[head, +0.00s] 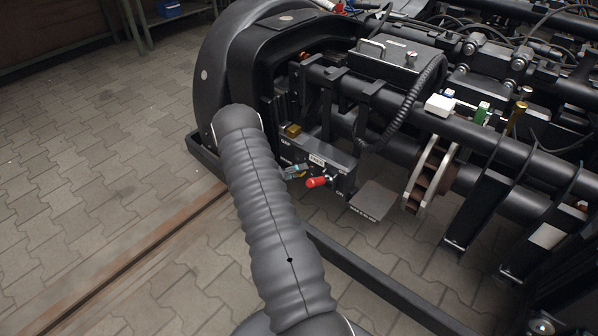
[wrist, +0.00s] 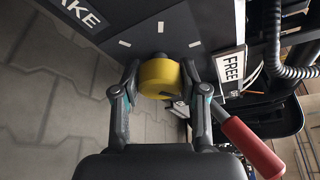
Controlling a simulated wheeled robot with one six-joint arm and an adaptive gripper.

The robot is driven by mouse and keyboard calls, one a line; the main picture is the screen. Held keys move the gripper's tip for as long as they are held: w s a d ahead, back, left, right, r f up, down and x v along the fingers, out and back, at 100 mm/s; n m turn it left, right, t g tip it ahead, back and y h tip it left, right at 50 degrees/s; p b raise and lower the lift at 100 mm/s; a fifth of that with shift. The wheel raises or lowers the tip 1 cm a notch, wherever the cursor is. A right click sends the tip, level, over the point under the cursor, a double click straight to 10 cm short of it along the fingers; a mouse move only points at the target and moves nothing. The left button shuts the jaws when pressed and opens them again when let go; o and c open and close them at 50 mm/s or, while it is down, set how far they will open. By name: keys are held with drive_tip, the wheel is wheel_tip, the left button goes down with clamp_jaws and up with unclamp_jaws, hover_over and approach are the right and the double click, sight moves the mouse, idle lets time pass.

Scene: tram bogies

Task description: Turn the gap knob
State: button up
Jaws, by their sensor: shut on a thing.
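The gap knob (wrist: 160,77) is a short, round yellow knob on a dark panel (wrist: 200,25) with white tick marks around it. My gripper (wrist: 160,86) has one finger on each side of the knob and is shut on it in the wrist view. In the head view my gripper (head: 295,171) is at the panel's lower left, and its fingers and the arm hide the knob there.
A red-handled lever (wrist: 250,146) is close to the right finger; it also shows in the head view (head: 317,182). A "FREE" plate (wrist: 230,67) is to the knob's right. A black corrugated hose (head: 412,105) hangs to the right. Open paved floor (head: 95,160) is at left.

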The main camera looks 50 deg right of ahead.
idle(0.3)
drive_tip(key=o, duration=1.1)
drive_tip(key=shift+o, duration=0.2)
drive_tip(key=shift+a, duration=0.1)
drive_tip(key=v, duration=1.1)
drive_tip(key=shift+a, duration=0.4)
drive_tip(key=shift+w, duration=0.1)
